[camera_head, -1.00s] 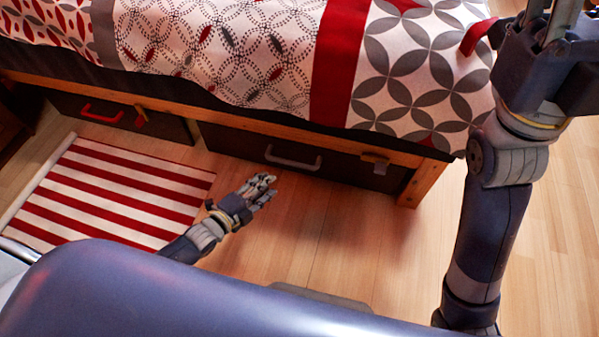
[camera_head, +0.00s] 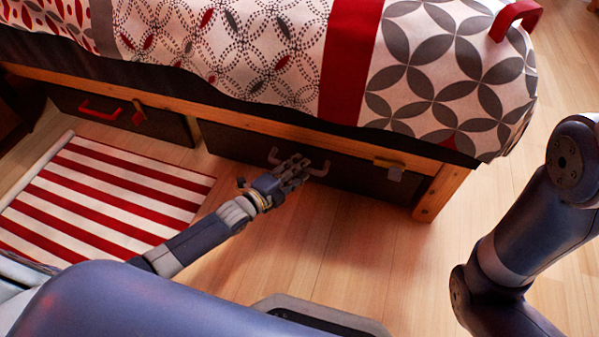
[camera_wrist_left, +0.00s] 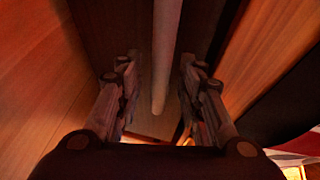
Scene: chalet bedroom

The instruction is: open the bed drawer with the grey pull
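The bed drawer with the grey pull (camera_head: 320,170) has a dark front (camera_head: 350,176) under the bed, right of centre in the head view. It looks shut. In the left wrist view the grey bar (camera_wrist_left: 165,45) runs between the two fingers of my left gripper (camera_wrist_left: 160,68). The fingers are open, with a visible gap on each side of the bar. My right arm stands at the right of the head view, its gripper out of frame.
Another dark drawer with a red pull (camera_head: 100,112) is at the left. A red-and-white striped rug (camera_head: 105,195) lies before it. A wooden latch with a grey tag (camera_head: 393,170) is near the bed's wooden leg (camera_head: 440,192). Wood floor (camera_head: 370,250) before the grey-pull drawer is clear.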

